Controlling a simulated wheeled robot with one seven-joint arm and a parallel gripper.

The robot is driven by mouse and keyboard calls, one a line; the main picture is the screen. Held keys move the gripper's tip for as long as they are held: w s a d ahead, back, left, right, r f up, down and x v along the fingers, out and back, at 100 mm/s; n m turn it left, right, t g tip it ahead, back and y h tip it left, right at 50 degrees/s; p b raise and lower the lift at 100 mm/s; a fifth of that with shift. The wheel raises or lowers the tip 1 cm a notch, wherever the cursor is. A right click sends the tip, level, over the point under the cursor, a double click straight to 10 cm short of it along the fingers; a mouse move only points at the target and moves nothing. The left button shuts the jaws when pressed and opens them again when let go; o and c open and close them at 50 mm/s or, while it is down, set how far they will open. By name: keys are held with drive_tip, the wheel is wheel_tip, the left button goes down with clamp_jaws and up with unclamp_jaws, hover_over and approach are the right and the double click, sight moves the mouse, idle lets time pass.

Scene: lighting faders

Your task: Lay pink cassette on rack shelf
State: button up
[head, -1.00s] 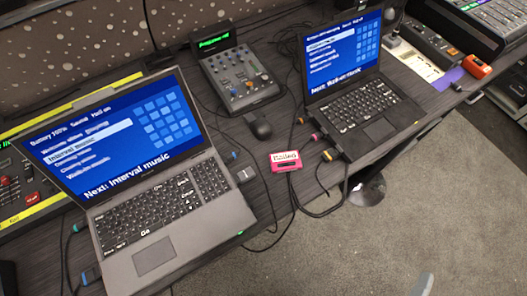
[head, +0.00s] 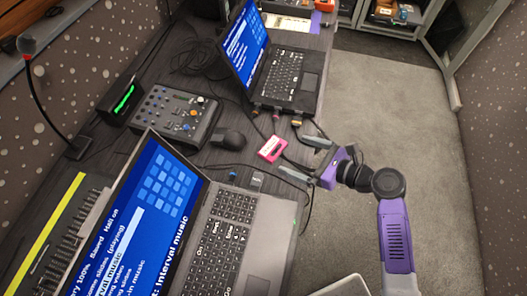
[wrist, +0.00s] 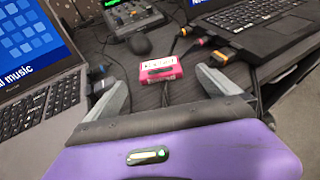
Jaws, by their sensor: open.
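The pink cassette (head: 272,148) with a white label lies flat on the dark desk between the two laptops. In the wrist view the pink cassette (wrist: 161,70) lies just beyond the fingertips, roughly centred between them. My gripper (head: 305,158) is open and empty, at the desk's front edge, with its fingers pointing at the cassette. In the wrist view my gripper (wrist: 160,82) shows both grey fingers spread apart. A rack with shelves (head: 395,14) stands at the far end of the room; I cannot tell which shelf is meant.
The near laptop (head: 235,222) and the far laptop (head: 280,75) flank the cassette. Cables (head: 292,160) run close by it. A mouse (head: 228,140) and a small mixer (head: 172,115) are behind. Grey carpet floor (head: 385,105) is clear to the right.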

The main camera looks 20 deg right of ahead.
sight(274, 149)
drive_tip(key=shift+f+x, duration=0.1)
drive_tip(key=shift+x, duration=1.85)
drive_tip(key=shift+f+x, duration=0.15)
drive_tip(key=shift+x, duration=1.8)
drive_tip(key=shift+s, duration=0.15)
drive_tip(key=shift+c, duration=0.4)
